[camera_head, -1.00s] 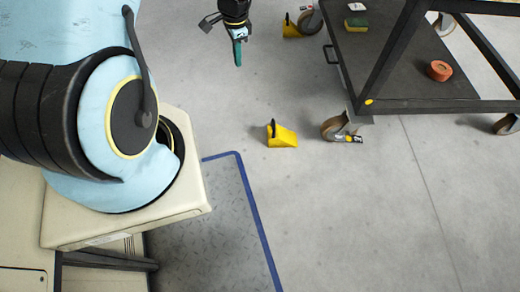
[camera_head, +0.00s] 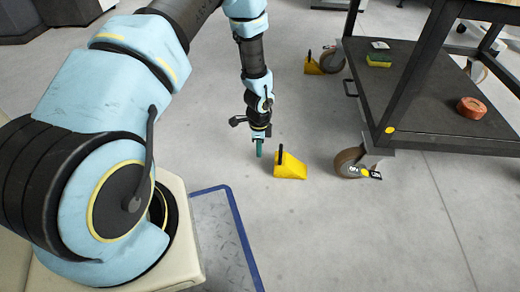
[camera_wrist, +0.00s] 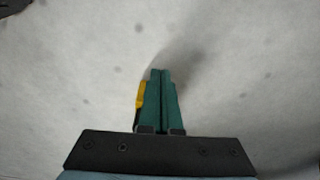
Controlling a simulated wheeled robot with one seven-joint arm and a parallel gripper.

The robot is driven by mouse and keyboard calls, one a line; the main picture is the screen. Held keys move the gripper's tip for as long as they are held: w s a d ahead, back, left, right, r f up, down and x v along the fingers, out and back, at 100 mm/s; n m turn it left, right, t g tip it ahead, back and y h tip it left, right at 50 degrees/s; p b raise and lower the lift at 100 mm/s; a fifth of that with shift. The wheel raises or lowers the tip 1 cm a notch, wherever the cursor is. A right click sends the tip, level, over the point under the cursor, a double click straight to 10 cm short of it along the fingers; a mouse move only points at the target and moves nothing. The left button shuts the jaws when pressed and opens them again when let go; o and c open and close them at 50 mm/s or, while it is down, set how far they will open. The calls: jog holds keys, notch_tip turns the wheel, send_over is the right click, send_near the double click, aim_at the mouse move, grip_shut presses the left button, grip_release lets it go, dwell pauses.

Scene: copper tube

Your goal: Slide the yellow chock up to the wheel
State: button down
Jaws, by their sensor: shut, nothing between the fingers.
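A yellow chock (camera_head: 291,168) with a black upright piece at its left end sits on the grey floor in the head view. The nearest caster wheel (camera_head: 349,162) of the dark cart stands to its right, with a gap of bare floor between them. My gripper (camera_head: 259,150) points down just left of the chock, its green fingers shut and empty. In the wrist view the shut fingers (camera_wrist: 161,98) partly hide a yellow sliver of the chock (camera_wrist: 139,96) at their left. I cannot tell whether they touch it.
The dark cart (camera_head: 420,125) fills the right, with an orange tape roll (camera_head: 471,108) and a yellow-green sponge (camera_head: 379,61) on its lower shelf. Another yellow chock (camera_head: 313,66) sits by a rear wheel. A blue-edged floor mat (camera_head: 228,250) lies at the front.

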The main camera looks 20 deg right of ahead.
aim_at(286, 166)
notch_tip(286, 166, down, 6)
jog(key=b, duration=0.2)
jog(key=shift+f+b, duration=0.15)
jog(key=shift+b, duration=0.2)
jog(key=d+b, duration=0.1)
jog(key=s+d+b, duration=0.1)
jog(key=d, duration=0.1)
jog(key=shift+s+d, duration=0.1)
jog(key=shift+s, duration=0.1)
jog(key=shift+s+d, duration=0.15)
jog(key=shift+d, duration=0.1)
